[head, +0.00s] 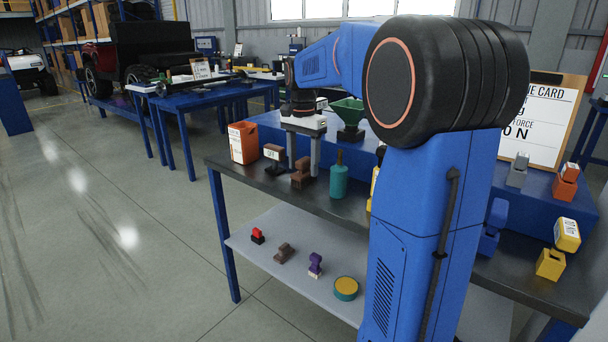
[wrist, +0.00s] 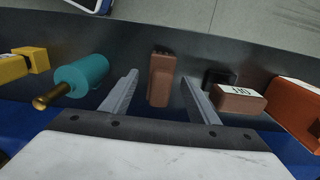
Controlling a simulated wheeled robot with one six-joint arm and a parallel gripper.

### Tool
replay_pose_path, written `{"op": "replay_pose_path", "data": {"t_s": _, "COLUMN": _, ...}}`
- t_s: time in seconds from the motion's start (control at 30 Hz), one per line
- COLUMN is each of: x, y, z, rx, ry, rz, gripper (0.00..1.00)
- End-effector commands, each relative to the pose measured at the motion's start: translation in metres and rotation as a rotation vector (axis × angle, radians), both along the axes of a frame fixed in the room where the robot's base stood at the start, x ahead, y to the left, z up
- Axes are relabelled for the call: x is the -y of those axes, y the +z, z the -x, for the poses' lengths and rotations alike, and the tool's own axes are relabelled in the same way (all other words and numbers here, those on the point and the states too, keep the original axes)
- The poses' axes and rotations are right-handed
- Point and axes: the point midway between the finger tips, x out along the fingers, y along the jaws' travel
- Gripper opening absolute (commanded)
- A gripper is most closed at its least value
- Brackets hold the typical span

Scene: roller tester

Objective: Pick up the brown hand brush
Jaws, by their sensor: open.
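A brown hand brush (head: 301,177) stands on the dark upper tabletop, and in the wrist view the brown brush (wrist: 160,80) lies between my two fingers with gaps on both sides. My gripper (head: 303,168) points down over it in the head view. The gripper (wrist: 159,84) is open and empty, its fingers apart on either side of the brush in the wrist view. Another brown item (head: 284,253) sits on the lower shelf, between a red-and-black one and a purple one.
A brown labelled block on a black base (head: 274,158) and an orange bin (head: 243,142) stand left of the brush. A teal bottle (head: 338,180) stands close on its right. A green funnel (head: 347,112) is behind. The lower shelf (head: 268,268) has bare room.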

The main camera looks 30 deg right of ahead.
Motion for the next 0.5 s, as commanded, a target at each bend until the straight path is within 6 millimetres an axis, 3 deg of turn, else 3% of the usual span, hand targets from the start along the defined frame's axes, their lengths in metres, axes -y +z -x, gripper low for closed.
{"op": "replay_pose_path", "data": {"t_s": 0.2, "x": 0.000, "y": -0.026, "z": -0.001, "rx": -0.002, "ry": 0.000, "rz": 0.000, "gripper": 0.55}}
{"op": "replay_pose_path", "data": {"t_s": 0.5, "x": 0.000, "y": -0.031, "z": -0.002, "rx": 0.000, "ry": 0.000, "rz": 0.000, "gripper": 0.55}}
